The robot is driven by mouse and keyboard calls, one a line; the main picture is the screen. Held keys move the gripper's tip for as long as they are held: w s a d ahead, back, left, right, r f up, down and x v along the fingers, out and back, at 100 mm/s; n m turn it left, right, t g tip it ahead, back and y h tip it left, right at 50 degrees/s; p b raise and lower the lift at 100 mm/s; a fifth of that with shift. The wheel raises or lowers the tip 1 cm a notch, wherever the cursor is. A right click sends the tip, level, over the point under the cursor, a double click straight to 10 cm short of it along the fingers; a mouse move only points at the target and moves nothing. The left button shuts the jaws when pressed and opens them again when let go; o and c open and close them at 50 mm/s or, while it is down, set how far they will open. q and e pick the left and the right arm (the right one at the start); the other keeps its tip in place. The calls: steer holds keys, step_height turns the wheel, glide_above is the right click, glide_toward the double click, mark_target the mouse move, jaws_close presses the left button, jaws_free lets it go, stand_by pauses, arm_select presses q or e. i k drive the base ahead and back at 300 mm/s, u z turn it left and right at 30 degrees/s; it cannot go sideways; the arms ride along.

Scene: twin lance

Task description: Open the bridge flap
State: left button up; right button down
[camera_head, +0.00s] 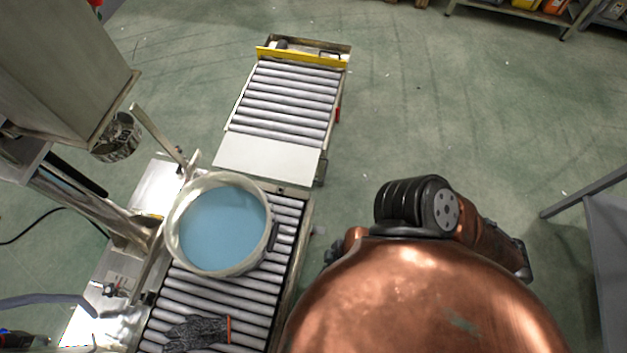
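A pale flat plate, which looks like the bridge flap (267,155), lies level between two roller conveyors. Its far edge meets the rollers of the far conveyor (287,98). Its near edge reaches the end of the near conveyor (210,306); I cannot tell whether it rests on that frame. Nothing lies on the plate. Neither of my grippers shows. Only my copper-coloured body and dark joint parts fill the bottom middle and right.
A round tub of blue content (222,230) stands on the near rollers, close to the plate. A dark glove (197,333) lies below it. A metal machine with a hanging can (117,138) stands left. A grey table (607,255) is right. Green floor between is clear.

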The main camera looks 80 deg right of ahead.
mark_target(296, 163)
steer(key=k, duration=0.9)
steer(key=z, duration=0.8)
